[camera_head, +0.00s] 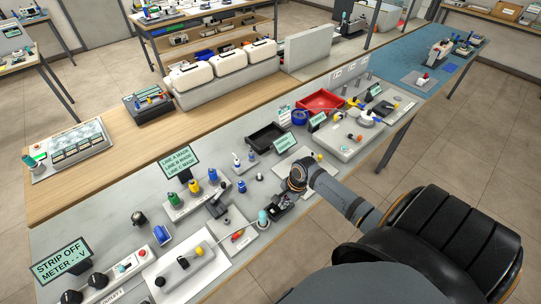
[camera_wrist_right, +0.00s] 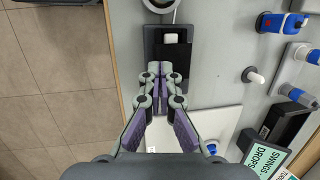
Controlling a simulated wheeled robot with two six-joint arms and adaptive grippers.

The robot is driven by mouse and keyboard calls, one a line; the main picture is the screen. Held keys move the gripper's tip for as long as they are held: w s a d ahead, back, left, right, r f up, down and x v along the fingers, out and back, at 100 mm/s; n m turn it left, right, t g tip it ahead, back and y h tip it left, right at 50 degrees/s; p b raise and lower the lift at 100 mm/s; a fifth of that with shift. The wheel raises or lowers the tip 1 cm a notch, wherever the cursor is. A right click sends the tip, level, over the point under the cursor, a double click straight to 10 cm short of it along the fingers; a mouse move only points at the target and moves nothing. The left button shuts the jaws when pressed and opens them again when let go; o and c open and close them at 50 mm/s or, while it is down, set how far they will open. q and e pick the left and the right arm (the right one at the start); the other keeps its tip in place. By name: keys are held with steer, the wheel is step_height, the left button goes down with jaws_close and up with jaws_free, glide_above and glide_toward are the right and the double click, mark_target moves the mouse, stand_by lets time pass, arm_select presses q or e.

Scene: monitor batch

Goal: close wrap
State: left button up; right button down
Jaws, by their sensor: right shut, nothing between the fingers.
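My right gripper (camera_head: 281,201) points down over the front part of the bench. In the right wrist view its fingertips (camera_wrist_right: 160,70) are together with nothing between them. They are over a small black holder (camera_wrist_right: 185,63) with a black flap-like part and a white piece (camera_wrist_right: 171,38) at its far end. I cannot tell whether the fingertips touch it, or whether this black part is the wrap. My left gripper is not in view.
A white plate (camera_wrist_right: 222,122) lies beside the holder. A white-and-dark peg (camera_wrist_right: 254,76) and blue-capped parts (camera_wrist_right: 270,22) stand nearby. The "SWINGS DROPS" sign (camera_head: 284,143), black tray (camera_head: 266,136) and red tray (camera_head: 321,102) stand farther back. The bench edge (camera_wrist_right: 113,50) is close to the gripper.

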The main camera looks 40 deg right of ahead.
step_height(320, 180, up, 6)
steer(key=p, duration=0.5)
stand_by(0.6)
